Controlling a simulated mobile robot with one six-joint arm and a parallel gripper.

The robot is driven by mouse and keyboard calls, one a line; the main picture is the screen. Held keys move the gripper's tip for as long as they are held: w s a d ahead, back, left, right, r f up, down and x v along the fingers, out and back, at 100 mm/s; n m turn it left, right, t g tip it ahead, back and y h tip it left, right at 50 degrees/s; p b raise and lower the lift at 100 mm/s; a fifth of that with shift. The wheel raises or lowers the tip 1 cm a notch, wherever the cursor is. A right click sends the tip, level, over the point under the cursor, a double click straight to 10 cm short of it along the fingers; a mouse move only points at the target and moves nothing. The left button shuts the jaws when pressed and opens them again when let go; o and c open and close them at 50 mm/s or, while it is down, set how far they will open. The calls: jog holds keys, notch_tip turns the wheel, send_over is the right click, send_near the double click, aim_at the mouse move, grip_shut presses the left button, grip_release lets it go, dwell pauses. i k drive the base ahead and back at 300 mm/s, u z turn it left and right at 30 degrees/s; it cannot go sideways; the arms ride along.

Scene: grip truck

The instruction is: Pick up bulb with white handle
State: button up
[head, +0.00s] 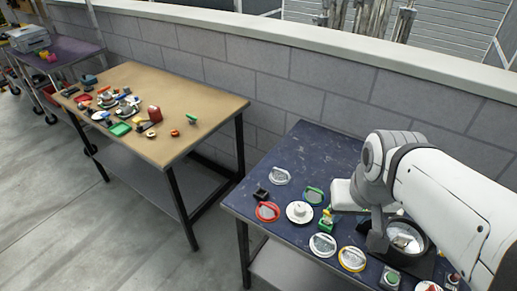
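On the dark blue table (298,142) lie several round disc-like items with raised handles. Two have whitish handles: one (280,176) near the back left, one (322,245) near the front edge. A white round item (299,212) with a raised white centre sits between them. I cannot tell which of these is the bulb with the white handle. My gripper (377,240) hangs low over the right part of the table, beside a dark-rimmed round item (405,238). My arm partly hides its fingers and the table behind; its opening is unclear.
A wooden table (190,97) with clutter stands left. A block wall (300,70) runs behind.

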aim_at(400, 243)
jog(key=u, duration=0.1)
jog(key=k, duration=0.6)
jog(key=u, duration=0.3)
jog(key=i, duration=0.5)
jog(key=z, duration=1.2)
jog(key=k, duration=0.55)
jog(key=z, duration=0.15)
jog(key=i, duration=0.5)
